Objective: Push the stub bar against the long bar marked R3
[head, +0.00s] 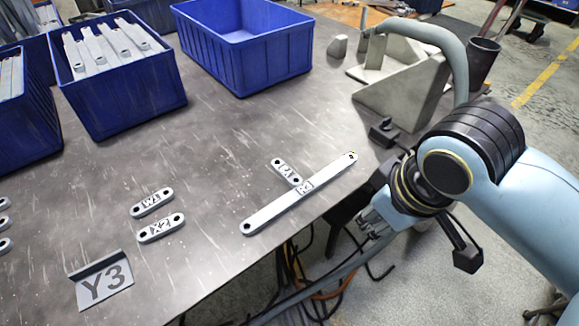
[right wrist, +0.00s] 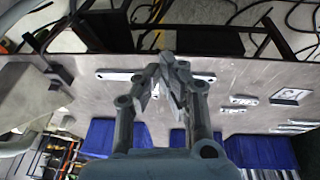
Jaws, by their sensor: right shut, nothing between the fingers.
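A long flat grey bar (head: 270,213) with a round hole at each end lies diagonally near the table's front edge. A small marked label sits at its middle; I cannot read it surely. A short stub bar (head: 284,168) lies at an angle behind it, its near end at the label, touching or almost touching. My right gripper (head: 372,220) is beside the table edge, to the right of the long bar and apart from it. In the right wrist view its fingers (right wrist: 167,76) are together and empty, with the long bar (right wrist: 113,75) behind them. My left gripper is not in view.
Two other stub bars (head: 152,202) (head: 161,228) lie left of the long bar, behind a Y3 sign (head: 103,283). Blue bins (head: 245,55) (head: 125,100) stand at the back. A grey bracket (head: 405,85) stands at the back right. The table middle is clear.

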